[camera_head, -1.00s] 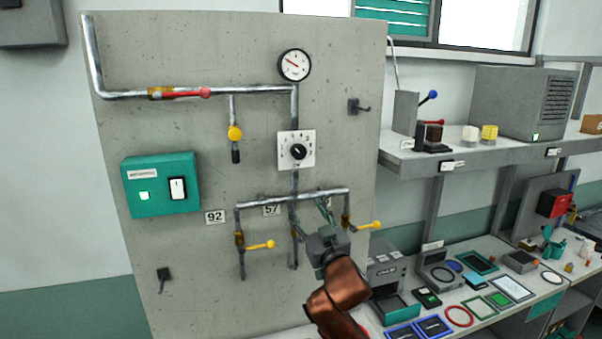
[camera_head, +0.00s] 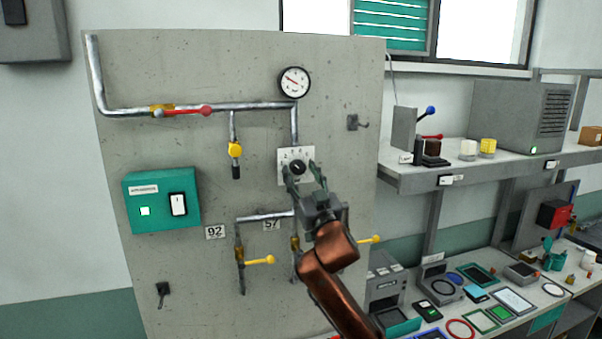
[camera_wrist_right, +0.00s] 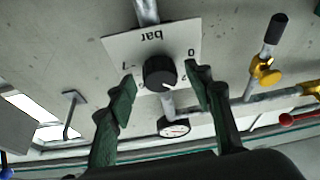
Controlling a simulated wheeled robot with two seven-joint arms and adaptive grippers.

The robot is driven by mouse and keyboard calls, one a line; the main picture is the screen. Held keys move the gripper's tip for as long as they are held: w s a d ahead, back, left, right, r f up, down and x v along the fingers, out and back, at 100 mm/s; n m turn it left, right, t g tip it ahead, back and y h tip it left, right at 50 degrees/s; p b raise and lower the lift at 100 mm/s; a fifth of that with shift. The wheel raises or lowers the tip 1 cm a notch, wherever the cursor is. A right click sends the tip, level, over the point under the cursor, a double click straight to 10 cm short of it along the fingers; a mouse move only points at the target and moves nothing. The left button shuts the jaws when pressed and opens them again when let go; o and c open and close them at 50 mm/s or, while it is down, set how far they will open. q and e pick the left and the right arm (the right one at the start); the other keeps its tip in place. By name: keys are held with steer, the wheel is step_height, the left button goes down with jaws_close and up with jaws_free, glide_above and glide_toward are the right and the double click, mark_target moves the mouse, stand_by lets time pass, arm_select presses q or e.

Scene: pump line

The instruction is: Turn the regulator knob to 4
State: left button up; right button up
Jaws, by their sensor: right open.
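The regulator knob (camera_head: 297,167) is a black round knob on a white square dial plate (camera_head: 285,155) on the grey panel. In the right wrist view the knob (camera_wrist_right: 160,73) sits between the two fingers, on a plate (camera_wrist_right: 118,48) that appears upside down with "bar" and a number scale. My right gripper (camera_head: 304,172) is open in front of the dial, with green fingers on either side of the knob. In the right wrist view the gripper (camera_wrist_right: 160,92) shows gaps to the knob on both sides. My left gripper is not in view.
A pressure gauge (camera_head: 294,82) is above the dial. A red-handled valve (camera_head: 185,111), yellow-handled valves (camera_head: 260,260), pipes and a green switch box (camera_head: 160,200) are on the panel. A hook (camera_head: 354,122) is right of the dial. A shelf and a cluttered bench stand at right.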

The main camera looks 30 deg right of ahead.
steer(key=c, duration=1.2)
steer(key=shift+o, duration=0.2)
steer(key=shift+m, duration=0.4)
steer(key=m, duration=0.1)
steer(key=m+h, duration=0.2)
steer(key=shift+w+a+m+g, duration=0.1)
steer(key=shift+a+m+g, duration=0.2)
steer(key=shift+m, duration=0.1)
steer(key=m+g+h, duration=0.1)
steer(key=m+h, duration=0.1)
steer(key=m, duration=0.2)
steer(key=m+g, duration=0.1)
steer(key=m, duration=0.1)
steer(key=m+h+p, duration=0.1)
steer(key=m, duration=0.1)
steer(key=shift+a+r+g+h, duration=0.1)
steer(key=shift+a+g+h, duration=0.05)
steer(key=shift+g+h, duration=0.2)
steer(key=shift+r+m+g+h+p, duration=0.1)
steer(key=shift+m+g+h+p, duration=0.4)
steer(key=shift+m, duration=1.3)
steer(key=shift+y, duration=0.25)
